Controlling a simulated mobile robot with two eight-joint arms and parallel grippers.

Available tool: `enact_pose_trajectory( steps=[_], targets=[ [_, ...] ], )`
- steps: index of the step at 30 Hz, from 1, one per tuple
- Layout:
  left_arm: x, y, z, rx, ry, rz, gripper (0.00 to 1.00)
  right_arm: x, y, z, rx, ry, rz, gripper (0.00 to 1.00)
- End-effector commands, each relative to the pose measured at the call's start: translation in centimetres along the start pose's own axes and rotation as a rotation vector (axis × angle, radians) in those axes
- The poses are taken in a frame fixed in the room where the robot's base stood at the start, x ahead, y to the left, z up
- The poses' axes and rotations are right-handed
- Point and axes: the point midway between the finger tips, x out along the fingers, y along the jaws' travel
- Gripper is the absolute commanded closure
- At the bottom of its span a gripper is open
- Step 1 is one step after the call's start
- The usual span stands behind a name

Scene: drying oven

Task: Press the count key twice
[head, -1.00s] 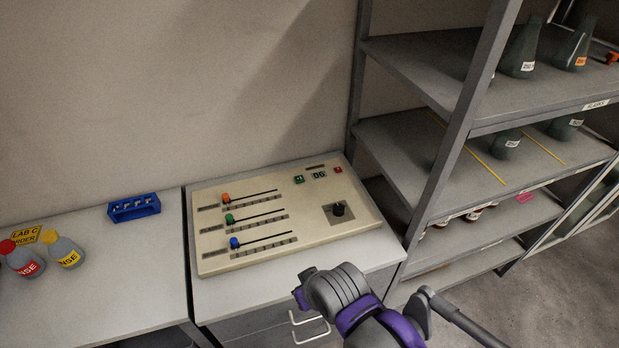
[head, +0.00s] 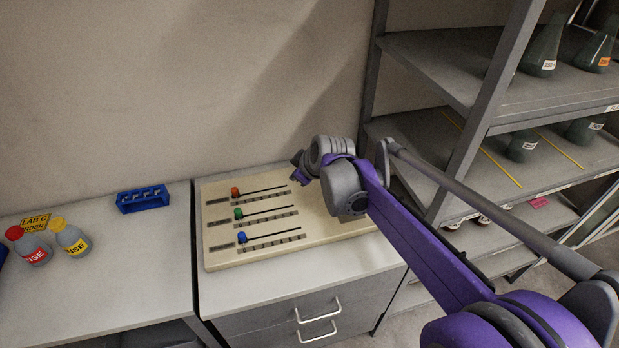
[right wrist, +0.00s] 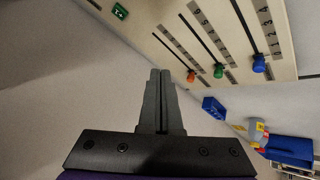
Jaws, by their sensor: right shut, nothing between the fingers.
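The control panel (head: 225,255) is a cream box on the grey cabinet top. In the right wrist view a green key (right wrist: 120,11) with a white mark, looking like "+1", shows near the top edge of the panel. In the head view my right arm hides this key, the number display, the red key and the black knob. My right gripper (right wrist: 160,74) is shut and empty. Its fingertips are in front of the panel, with the green key up and left of them in the wrist view. My left gripper is out of view.
The panel has orange (head: 235,191), green (head: 238,213) and blue (head: 242,237) sliders. A blue rack (head: 143,200) and red-capped and yellow-capped bottles (head: 72,240) stand on the left counter. A shelf unit (head: 440,60) with flasks stands at the right.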

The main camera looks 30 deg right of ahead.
Motion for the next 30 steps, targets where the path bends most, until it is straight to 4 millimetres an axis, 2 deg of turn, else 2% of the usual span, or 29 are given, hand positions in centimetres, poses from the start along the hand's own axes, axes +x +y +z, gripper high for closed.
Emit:
enact_pose_trajectory(
  steps=[1,3,6,10,15,25,30],
  targets=[
    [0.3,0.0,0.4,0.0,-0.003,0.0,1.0,1.9,2.7,-0.3,-0.038,0.011,0.018,1.0],
    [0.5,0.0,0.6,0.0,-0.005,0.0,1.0,3.8,5.7,-0.7,-0.101,0.028,0.04,1.0],
    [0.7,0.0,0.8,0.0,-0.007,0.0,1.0,6.0,9.2,-0.8,-0.175,0.046,0.07,1.0],
    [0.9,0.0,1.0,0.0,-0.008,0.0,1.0,7.8,12.0,-0.6,-0.235,0.058,0.095,1.0],
    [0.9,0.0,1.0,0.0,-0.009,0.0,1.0,8.4,13.1,-0.5,-0.263,0.062,0.107,1.0],
    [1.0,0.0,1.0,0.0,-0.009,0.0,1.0,8.4,13.0,-0.5,-0.264,0.062,0.106,1.0],
    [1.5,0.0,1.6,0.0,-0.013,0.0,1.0,9.1,12.7,0.1,-0.263,0.061,0.105,1.0]
  ],
)
